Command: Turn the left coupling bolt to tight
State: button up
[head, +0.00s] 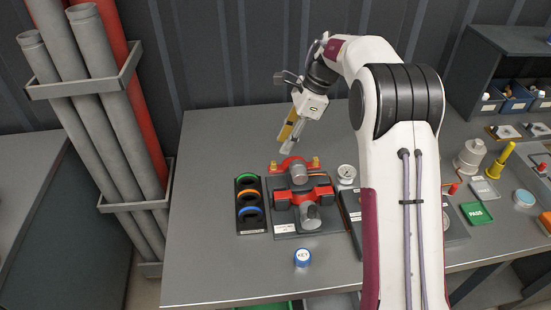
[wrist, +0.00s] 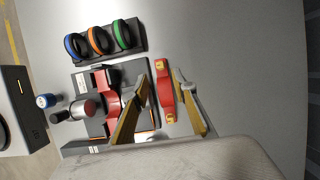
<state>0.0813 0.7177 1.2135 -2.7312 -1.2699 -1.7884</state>
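The pump coupling has a red flange (head: 292,163) that carries two brass bolts. The left coupling bolt (head: 272,167) and the right bolt (head: 316,162) stand at its two ends. In the wrist view the left bolt (wrist: 162,65) is at the flange's upper end, the right bolt (wrist: 170,118) at its lower end. My gripper (head: 284,146) is above and behind the flange, tilted, with its fingers pointing down. In the wrist view my gripper (wrist: 160,75) is open and empty, its fingers on either side of the flange in the picture. It appears apart from the bolt.
A black holder (head: 251,226) with green, orange and blue rings lies left of the coupling. A blue KEY-marked cap (head: 303,257) stands in front, a gauge (head: 346,174) to the right. The bench (head: 210,150) is clear at the back left.

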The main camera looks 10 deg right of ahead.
aim_at(274, 162)
jog(key=shift+x, duration=3.85)
grip_shut()
